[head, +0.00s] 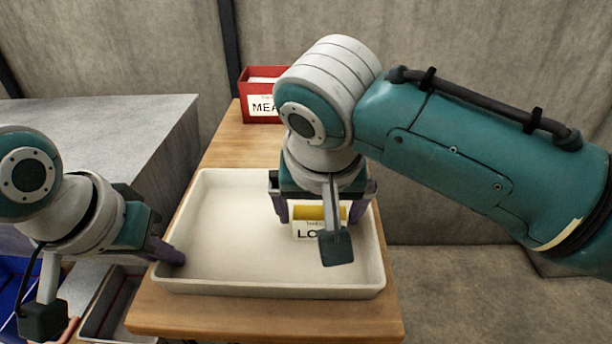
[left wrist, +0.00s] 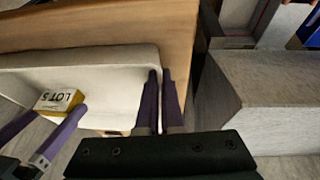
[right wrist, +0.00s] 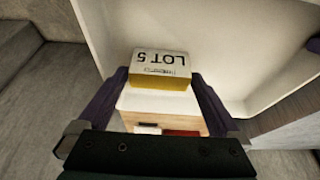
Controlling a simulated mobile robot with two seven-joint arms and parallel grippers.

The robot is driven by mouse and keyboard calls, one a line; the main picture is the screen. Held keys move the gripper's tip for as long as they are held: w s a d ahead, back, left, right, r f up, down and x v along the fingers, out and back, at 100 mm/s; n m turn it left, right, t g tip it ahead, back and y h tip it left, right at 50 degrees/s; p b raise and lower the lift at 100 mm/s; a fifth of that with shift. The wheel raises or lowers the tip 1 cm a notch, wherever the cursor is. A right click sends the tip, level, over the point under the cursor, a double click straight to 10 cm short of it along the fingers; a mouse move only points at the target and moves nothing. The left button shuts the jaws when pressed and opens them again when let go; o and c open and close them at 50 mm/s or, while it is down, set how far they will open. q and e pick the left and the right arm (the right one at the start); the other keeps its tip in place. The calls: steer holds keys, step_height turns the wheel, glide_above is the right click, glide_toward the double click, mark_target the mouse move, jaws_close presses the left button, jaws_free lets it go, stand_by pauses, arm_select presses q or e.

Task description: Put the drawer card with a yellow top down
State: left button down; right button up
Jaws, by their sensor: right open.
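The drawer card (head: 306,230), white-faced with a yellow top and black "LOT" lettering, is in the white tray (head: 215,283), right of its middle. It also shows in the left wrist view (left wrist: 55,101) and, reading "LOT 5", in the right wrist view (right wrist: 160,64). My right gripper (head: 320,212) is open above the card, with a finger to either side of it. In the right wrist view both fingers look clear of the card.
The tray stands on a wooden table (head: 270,318). A red box (head: 243,83) with a "MEA" label stands at the table's back. A grey block (head: 120,130) is at the left. A blue bin (head: 12,290) and a grey tray (head: 105,310) are at the lower left. The tray's left half is clear.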

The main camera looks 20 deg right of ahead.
steer(key=v, duration=1.1)
steer(key=shift+s, duration=0.1)
arm_select(q)
steer(key=c, duration=1)
jaws_free()
